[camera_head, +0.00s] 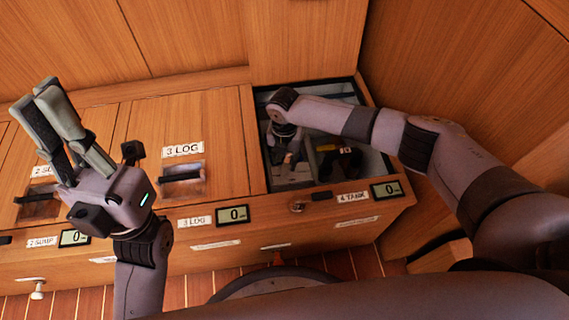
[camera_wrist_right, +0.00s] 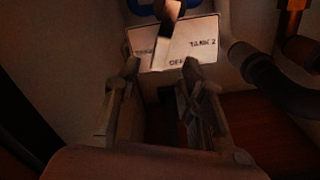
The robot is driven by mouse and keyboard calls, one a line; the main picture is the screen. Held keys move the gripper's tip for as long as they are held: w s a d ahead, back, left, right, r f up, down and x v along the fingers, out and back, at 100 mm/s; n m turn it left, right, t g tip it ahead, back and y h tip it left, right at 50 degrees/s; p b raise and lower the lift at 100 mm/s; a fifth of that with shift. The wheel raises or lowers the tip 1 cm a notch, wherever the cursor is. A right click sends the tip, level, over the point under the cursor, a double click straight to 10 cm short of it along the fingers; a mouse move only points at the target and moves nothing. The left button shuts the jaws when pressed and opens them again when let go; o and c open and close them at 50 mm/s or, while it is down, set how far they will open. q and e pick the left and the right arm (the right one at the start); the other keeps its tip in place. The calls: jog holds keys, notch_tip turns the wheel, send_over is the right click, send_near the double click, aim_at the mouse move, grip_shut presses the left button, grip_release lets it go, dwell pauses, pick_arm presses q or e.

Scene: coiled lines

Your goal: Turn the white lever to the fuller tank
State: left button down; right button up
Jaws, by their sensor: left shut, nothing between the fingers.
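In the right wrist view a white plate (camera_wrist_right: 187,46) reads "TANK 2" at its right and "OFF" lower down; its left label is too dark to read. A lever (camera_wrist_right: 170,14), pale with a dark band, stands over the plate's top edge. In the head view my right gripper (camera_head: 287,150) reaches down into the open compartment, where the lever is hard to make out. My left gripper (camera_head: 47,97) is shut and empty, raised over the left hatches.
The open compartment (camera_head: 262,160) has a rim close around my right arm. A dark hose (camera_wrist_right: 275,88) and a copper pipe (camera_wrist_right: 290,20) run right of the plate. A closed "3 LOG" hatch (camera_head: 225,140) is left of the compartment. Displays (camera_head: 232,214) read 0.

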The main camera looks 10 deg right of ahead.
aim_at(285, 169)
notch_tip(285, 169, up, 8)
jog(key=shift+f, duration=0.1)
dwell(0.4)
